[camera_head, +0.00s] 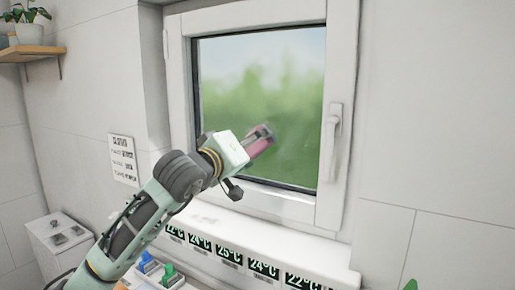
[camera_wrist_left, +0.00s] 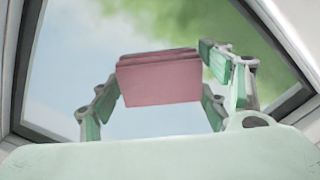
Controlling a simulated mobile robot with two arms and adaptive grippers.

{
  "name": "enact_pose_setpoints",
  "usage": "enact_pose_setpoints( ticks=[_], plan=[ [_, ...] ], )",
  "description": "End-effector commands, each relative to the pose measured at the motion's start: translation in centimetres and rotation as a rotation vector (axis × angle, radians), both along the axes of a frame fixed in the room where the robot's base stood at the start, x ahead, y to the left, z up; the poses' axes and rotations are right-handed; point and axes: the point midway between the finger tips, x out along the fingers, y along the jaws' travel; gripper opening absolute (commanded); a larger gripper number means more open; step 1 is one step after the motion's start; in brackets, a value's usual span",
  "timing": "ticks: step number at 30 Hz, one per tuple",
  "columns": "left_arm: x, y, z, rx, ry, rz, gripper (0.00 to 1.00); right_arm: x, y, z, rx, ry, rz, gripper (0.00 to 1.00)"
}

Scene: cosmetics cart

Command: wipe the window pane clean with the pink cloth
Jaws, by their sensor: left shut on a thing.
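The window pane (camera_head: 270,85) sits in a white frame and shows a blurred green and pale blue outdoors. My left gripper (camera_head: 262,134) is in front of the pane's lower part. It is shut on the pink cloth (camera_head: 259,147), which is at or very close to the glass; I cannot tell if it touches. In the left wrist view the folded cloth (camera_wrist_left: 160,80) lies between the green fingers, with the pane (camera_wrist_left: 75,70) behind it. Faint hazy patches show on the glass near the cloth. My right gripper is not in view.
A window handle (camera_head: 333,135) juts out on the right of the frame. Below is a white ledge (camera_head: 285,240) with a row of temperature displays. Blue and green items (camera_head: 168,272) stand at the bottom. A plant shelf (camera_head: 30,53) hangs at upper left, and a notice (camera_head: 123,160) is on the wall.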

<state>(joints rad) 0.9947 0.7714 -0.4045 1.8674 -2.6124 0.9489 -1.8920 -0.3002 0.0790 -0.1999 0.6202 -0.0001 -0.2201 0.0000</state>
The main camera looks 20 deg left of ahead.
Motion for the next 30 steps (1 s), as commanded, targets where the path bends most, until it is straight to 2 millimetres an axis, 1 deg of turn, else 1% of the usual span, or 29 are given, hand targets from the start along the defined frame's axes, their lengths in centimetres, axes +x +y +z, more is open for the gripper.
enact_pose_setpoints(
  ticks=[1, 8, 15, 22, 30],
  plan=[
    [0.0, 0.3, 0.0, 0.000, -0.001, 0.002, 0.49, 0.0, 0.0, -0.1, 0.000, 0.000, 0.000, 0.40],
    [0.1, 0.9, 0.0, -0.001, 0.000, 0.001, 0.49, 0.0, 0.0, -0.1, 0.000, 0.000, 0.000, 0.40],
    [0.6, 2.4, 0.0, 0.000, 0.000, 0.003, 0.49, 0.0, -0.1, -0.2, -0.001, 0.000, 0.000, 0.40],
    [0.7, 2.9, 0.0, 0.000, -0.001, 0.001, 0.49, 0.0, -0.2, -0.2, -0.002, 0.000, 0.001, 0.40],
    [0.8, 4.6, 0.0, 0.001, 0.000, 0.003, 0.49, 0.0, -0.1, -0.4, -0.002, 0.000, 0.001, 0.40]
  ],
)
